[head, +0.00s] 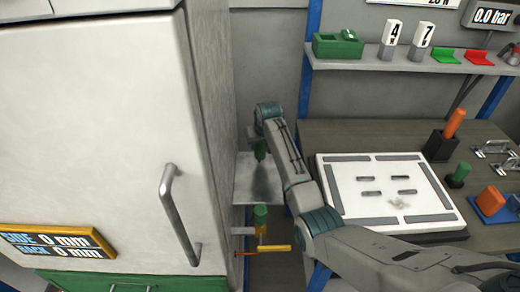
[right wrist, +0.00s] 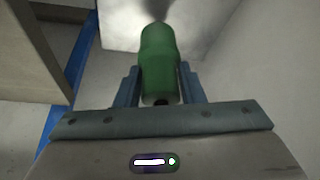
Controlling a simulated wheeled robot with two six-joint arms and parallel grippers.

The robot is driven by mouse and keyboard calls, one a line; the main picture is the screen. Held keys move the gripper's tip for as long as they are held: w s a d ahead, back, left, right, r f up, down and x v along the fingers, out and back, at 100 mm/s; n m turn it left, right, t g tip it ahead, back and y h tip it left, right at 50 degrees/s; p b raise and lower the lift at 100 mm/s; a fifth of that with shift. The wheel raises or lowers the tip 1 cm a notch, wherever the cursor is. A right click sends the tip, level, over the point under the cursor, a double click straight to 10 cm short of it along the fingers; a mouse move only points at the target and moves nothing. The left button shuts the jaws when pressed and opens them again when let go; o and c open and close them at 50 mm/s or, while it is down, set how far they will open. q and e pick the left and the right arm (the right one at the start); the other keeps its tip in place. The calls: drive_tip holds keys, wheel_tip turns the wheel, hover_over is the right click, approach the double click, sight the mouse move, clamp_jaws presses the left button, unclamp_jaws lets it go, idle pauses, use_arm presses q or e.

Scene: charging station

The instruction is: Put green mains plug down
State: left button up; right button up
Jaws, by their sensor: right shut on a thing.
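The green mains plug (right wrist: 159,60) is between the fingers of my right gripper (right wrist: 160,88) in the right wrist view, and the gripper is shut on it. In the head view the plug (head: 261,150) shows as a small green piece below the end of my right arm. It is above a pale metal plate (head: 243,190) beside the white cabinet. I cannot tell whether the plug touches the plate. My left gripper is not in view.
The white cabinet (head: 100,120) with a bar handle stands close on the left. A green-topped valve with a yellow-orange lever (head: 265,248) is below the plate. The workbench (head: 350,133) on the right carries a white panel (head: 350,213) and several tools.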

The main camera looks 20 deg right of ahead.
sight(260, 150)
drive_tip(key=shift+s+f+p, duration=0.1)
drive_tip(key=shift+f+p, duration=0.25)
drive_tip(key=shift+f, duration=1.15)
drive_tip(key=shift+f, duration=0.15)
drive_tip(key=o, duration=1)
drive_tip(key=b+v, duration=0.1)
drive_tip(key=v, duration=1.1)
